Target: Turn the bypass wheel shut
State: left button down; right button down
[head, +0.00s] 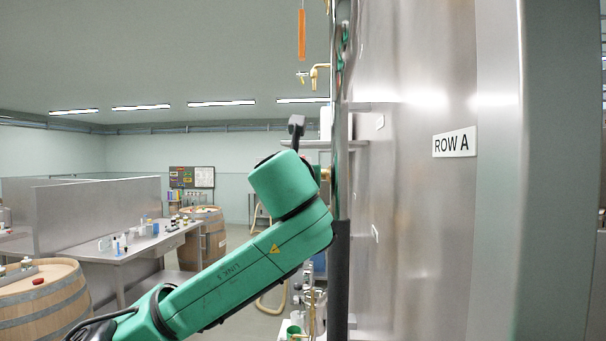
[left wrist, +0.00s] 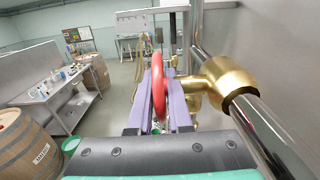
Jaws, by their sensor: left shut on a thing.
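The red wheel (left wrist: 158,90) shows nearly edge-on in the middle of the left wrist view. It sits beside a brass valve body (left wrist: 228,78) on a shiny steel pipe (left wrist: 275,135). My left gripper (left wrist: 160,98) has its two purple fingers on either side of the wheel, shut on its rim. In the head view my green left arm reaches up to the vat's edge and hides the wheel and the fingers. A small brass piece (head: 326,173) shows just past the arm there. My right gripper is in neither view.
The steel vat wall (head: 410,200) with a ROW A sign (head: 454,142) fills the right, close to my arm. Barrels (head: 45,300) and a steel table (head: 140,250) with small items stand at the left. Open floor lies between the table and the vat.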

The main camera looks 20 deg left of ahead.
pick_arm(q)
jog(key=shift+f+t+b, duration=0.25)
jog(key=shift+t+b, duration=0.35)
jog(key=shift+b, duration=0.4)
jog(key=t+y+b, duration=0.1)
jog(key=t+b, duration=0.2)
jog(key=b, duration=0.1)
jog(key=shift+t, duration=0.3)
jog(key=shift+r+t+b, duration=0.15)
jog(key=shift+t+b, duration=0.65)
jog(key=shift+b, duration=0.35)
jog(key=shift+r+t+b, duration=0.2)
jog(key=shift+t+b, duration=0.1)
jog(key=shift+s, duration=0.1)
jog(key=c, duration=0.8)
grip_release()
jog(key=shift+c, duration=0.2)
